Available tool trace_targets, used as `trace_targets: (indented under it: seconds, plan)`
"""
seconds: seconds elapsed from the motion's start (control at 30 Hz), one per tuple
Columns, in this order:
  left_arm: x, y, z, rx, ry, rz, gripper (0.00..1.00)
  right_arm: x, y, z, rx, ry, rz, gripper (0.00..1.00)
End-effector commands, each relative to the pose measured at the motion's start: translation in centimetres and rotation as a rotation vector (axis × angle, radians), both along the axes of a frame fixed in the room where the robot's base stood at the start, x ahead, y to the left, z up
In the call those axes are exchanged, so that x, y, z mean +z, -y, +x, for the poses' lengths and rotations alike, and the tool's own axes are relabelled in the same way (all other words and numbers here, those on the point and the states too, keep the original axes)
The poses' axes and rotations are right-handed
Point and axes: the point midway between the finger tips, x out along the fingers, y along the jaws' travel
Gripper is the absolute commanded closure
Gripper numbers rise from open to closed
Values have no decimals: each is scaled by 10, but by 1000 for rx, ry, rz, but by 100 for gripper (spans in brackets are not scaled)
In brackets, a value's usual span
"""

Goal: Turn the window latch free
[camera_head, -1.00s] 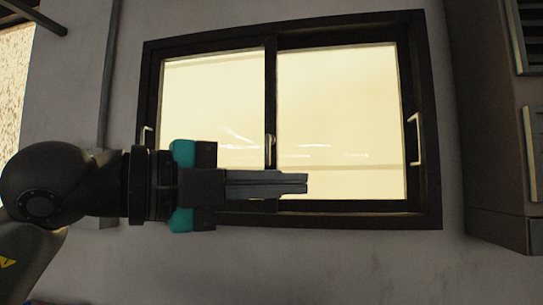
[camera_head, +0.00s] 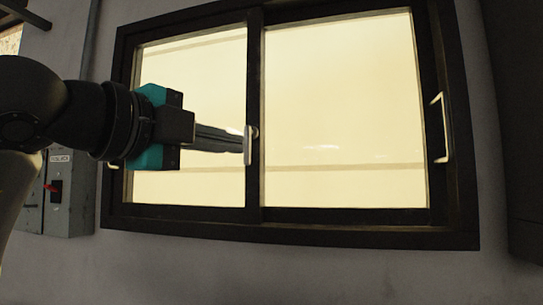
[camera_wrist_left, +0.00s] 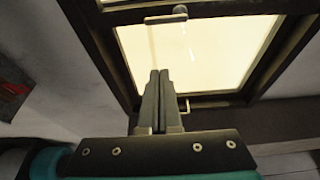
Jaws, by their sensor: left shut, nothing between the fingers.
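The window latch (camera_head: 248,148) is a small pale metal lever on the dark middle upright of the window. In the head view its bar hangs about vertical below a round pivot. It also shows at the top of the left wrist view (camera_wrist_left: 166,17). My left gripper (camera_head: 238,142) is shut and empty, its fingers pointing right. In the head view the tips reach the left side of the latch. In the left wrist view a gap shows between the tips (camera_wrist_left: 160,74) and the latch, so I cannot tell contact. My right gripper is in neither view.
The window has a dark frame (camera_head: 350,234) and two bright panes. A pale pull handle (camera_head: 442,128) stands on the right side, and another (camera_wrist_left: 190,104) shows in the left wrist view. A grey switch box (camera_head: 70,195) is on the wall at lower left.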

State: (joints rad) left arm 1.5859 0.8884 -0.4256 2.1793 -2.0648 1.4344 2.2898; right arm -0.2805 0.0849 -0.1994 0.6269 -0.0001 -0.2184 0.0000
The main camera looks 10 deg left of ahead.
Motion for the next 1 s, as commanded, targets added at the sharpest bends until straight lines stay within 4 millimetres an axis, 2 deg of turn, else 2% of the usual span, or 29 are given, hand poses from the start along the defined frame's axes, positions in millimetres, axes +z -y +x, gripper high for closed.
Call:
trace_targets:
  seconds: [0.4, 0.57, 0.77, 1.0]
  plan:
    - [0, 0, 0, -1, 0, 1, 100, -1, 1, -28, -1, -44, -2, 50]
    - [0, 1, 3, -1, -1, 0, 100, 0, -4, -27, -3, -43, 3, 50]
    - [1, 12, 28, -3, -5, 1, 100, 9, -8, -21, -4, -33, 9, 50]
    - [2, 31, 77, -3, -5, 0, 100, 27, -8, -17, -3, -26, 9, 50]
